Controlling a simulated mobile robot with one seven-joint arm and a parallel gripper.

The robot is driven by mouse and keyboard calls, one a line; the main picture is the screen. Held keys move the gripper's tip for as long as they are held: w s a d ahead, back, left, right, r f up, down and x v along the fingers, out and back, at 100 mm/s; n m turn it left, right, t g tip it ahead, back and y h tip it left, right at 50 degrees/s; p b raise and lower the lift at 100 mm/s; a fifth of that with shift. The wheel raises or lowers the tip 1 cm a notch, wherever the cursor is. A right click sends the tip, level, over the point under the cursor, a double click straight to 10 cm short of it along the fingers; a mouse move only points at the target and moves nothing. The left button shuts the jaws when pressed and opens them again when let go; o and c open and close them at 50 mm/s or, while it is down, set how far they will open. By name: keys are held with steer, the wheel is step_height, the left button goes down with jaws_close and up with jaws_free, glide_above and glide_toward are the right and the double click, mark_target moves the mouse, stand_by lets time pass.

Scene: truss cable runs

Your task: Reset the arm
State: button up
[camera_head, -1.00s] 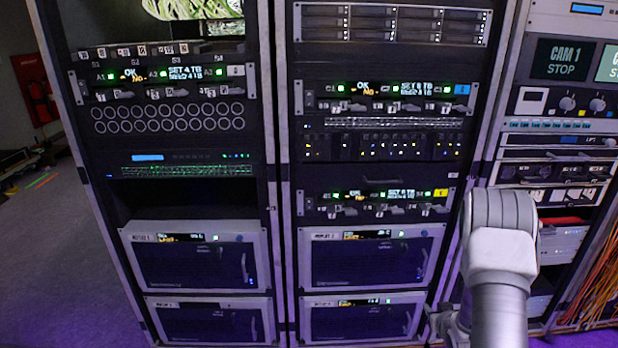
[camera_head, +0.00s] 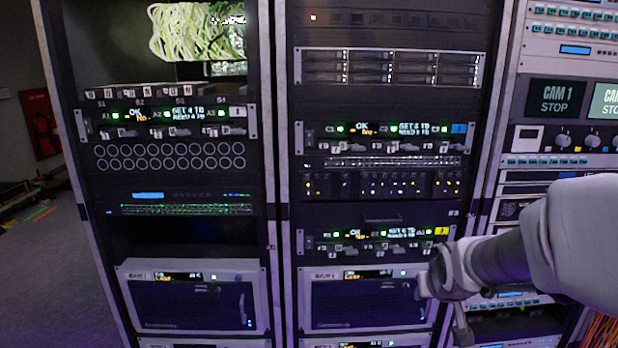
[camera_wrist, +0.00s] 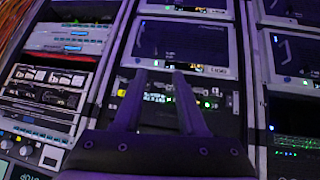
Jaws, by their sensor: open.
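My gripper (camera_head: 441,296) is in the right half of the head view, in front of the right edge of the lower middle monitor unit (camera_head: 362,303). My arm (camera_head: 505,258) reaches in from the right edge and is bent at the wrist. In the wrist view my gripper (camera_wrist: 158,76) shows two parallel fingers apart, with nothing between them. Beyond the fingers is a control strip (camera_wrist: 160,98) with a yellow tag and green lights. The picture does not settle whether the gripper touches the rack.
Racks of equipment fill the view. A left panel (camera_head: 165,122) and a middle panel (camera_head: 385,129) carry small displays and lit buttons. A CAM 1 STOP screen (camera_head: 556,99) is at the right. Orange cables (camera_head: 602,330) hang at lower right. Open floor (camera_head: 45,265) lies left.

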steer(key=s+a+r+g+y, duration=0.1)
steer(key=s+a+r, duration=0.15)
steer(key=s, duration=0.45)
steer(key=s+a+r+g, duration=0.15)
steer(key=s+a, duration=0.25)
steer(key=s, duration=0.4)
steer(key=s+a+r+y, duration=0.1)
steer(key=s+a+r, duration=0.2)
steer(key=s, duration=0.4)
step_height(320, 180, up, 19)
steer(key=p, duration=1.9)
steer(key=shift+w+d+f+n, duration=0.15)
steer(key=shift+w+n, duration=0.15)
steer(key=shift+n, duration=0.1)
